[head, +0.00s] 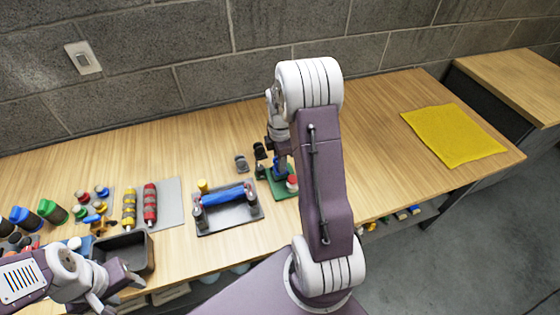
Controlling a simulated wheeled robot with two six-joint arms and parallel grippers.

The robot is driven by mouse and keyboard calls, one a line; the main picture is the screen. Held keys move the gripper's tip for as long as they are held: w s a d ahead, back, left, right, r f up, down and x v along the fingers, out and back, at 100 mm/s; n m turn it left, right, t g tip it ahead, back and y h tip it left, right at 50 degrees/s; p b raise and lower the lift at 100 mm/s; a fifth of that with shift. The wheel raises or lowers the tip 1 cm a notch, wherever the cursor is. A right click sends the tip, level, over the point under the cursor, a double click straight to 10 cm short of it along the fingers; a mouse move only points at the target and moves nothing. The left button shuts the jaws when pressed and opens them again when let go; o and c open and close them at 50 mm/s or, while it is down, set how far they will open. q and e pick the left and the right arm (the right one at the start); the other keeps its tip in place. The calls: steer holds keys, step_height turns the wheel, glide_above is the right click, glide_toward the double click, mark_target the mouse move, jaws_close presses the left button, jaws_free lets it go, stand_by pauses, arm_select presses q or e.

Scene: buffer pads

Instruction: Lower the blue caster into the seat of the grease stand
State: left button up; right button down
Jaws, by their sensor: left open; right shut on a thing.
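My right gripper (277,157) is shut on the blue caster (281,168), mostly hidden behind my own arm in the head view. It holds the caster over or at the green grease stand (279,188); I cannot tell whether the caster touches the seat. A red-and-white piece (292,183) stands at the stand's right side. My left gripper (118,292) is open at the lower left, in front of the dark bin, with its fingertips only partly clear.
A grey tray (235,220) with a blue roller lies left of the stand. Small dark pieces (241,162) sit behind it. A dark bin (146,254), yellow and red rollers (150,203) and several bottles crowd the left. A yellow cloth (453,135) lies right; wood around it is clear.

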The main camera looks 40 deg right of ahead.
steer(key=shift+f+b, duration=0.55)
steer(key=shift+f, duration=0.45)
steer(key=c, duration=1)
jaws_free()
step_height(320, 180, up, 9)
steer(key=shift+r+p, duration=0.1)
steer(key=shift+p, duration=0.55)
